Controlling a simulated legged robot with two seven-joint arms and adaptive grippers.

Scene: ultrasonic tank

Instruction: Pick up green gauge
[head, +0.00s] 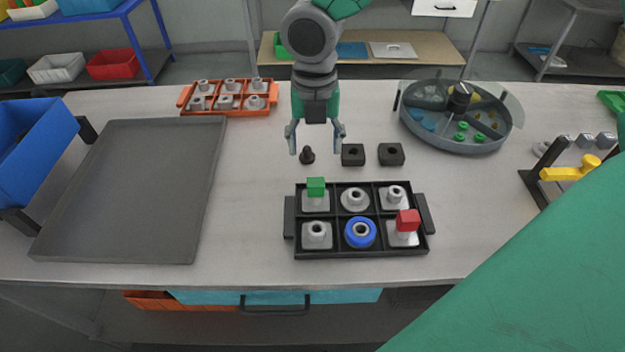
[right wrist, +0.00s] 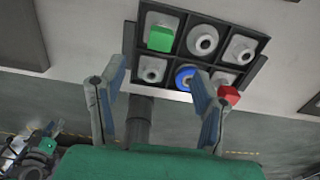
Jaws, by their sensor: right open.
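The green gauge (head: 316,187) is a small green block on top of a grey part in the back left compartment of a black tray (head: 339,251). It also shows in the right wrist view (right wrist: 160,38). My right gripper (head: 316,143) is open and empty, with its fingers pointing down. In the head view it appears behind and above the green gauge, apart from it. My left gripper is not in view.
The black tray also holds a red block (head: 408,220), a blue ring (head: 360,233) and grey parts. A round divided tray (head: 473,142) is at right, a grey tray (head: 130,190) at left.

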